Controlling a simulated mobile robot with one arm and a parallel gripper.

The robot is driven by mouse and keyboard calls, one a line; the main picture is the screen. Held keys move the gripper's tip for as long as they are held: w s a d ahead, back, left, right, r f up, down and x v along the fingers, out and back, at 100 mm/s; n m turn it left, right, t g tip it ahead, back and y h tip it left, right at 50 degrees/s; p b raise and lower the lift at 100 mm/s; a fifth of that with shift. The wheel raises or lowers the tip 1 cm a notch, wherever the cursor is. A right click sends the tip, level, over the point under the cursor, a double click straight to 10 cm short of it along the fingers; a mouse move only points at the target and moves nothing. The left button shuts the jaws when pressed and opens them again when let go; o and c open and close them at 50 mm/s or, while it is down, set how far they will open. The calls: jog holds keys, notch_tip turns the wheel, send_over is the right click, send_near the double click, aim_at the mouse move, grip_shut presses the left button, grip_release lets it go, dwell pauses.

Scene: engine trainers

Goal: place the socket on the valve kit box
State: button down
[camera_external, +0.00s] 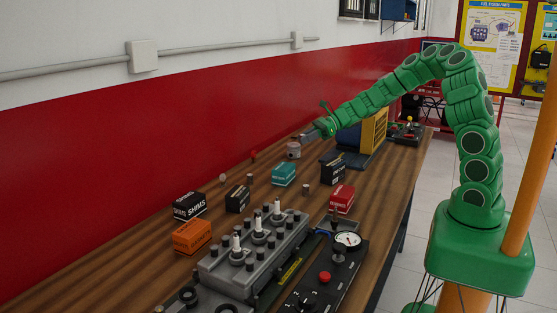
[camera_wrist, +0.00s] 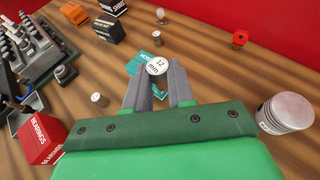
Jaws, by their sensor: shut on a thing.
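My gripper (camera_wrist: 158,88) is shut on the socket (camera_wrist: 157,66), a small metal cylinder whose pale top reads "12 mm". The socket is upright between the fingertips in the wrist view. A teal box (camera_wrist: 142,60) lies beyond and below the fingertips, partly hidden by them; its label is not readable. The teal box also shows on the bench in the external view (camera_external: 284,174), in front of and below my gripper (camera_external: 308,136). I cannot read which box is the valve kit box. In the external view the held socket is too small to make out.
A piston (camera_wrist: 285,113) stands right of my gripper. A red bearings box (camera_wrist: 44,138), black boxes (camera_wrist: 109,28), an orange box (camera_external: 192,236) and small metal cylinders (camera_wrist: 99,99) stand around the wooden bench. An engine head trainer (camera_external: 255,250) fills the near part. The red wall runs behind.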

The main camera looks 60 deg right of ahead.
jog(key=shift+s+r, duration=0.1)
jog(key=shift+s, duration=0.05)
jog(key=s+a+r+n, duration=0.1)
jog(key=s+a+r, duration=0.1)
jog(key=a, duration=0.7)
jog(key=s+a+r+g+y, duration=0.1)
jog(key=a+r, duration=0.1)
jog(key=a, duration=0.8)
jog(key=s+a+r+n, duration=0.1)
jog(key=s+a+r, duration=0.1)
jog(key=a, duration=0.7)
send_over(242, 190)
jog(key=f, duration=0.9)
jog(key=shift+s, duration=0.4)
jog(key=shift+w+f, duration=0.4)
jog(key=shift+f, duration=1.6)
jog(key=shift+f, duration=0.1)
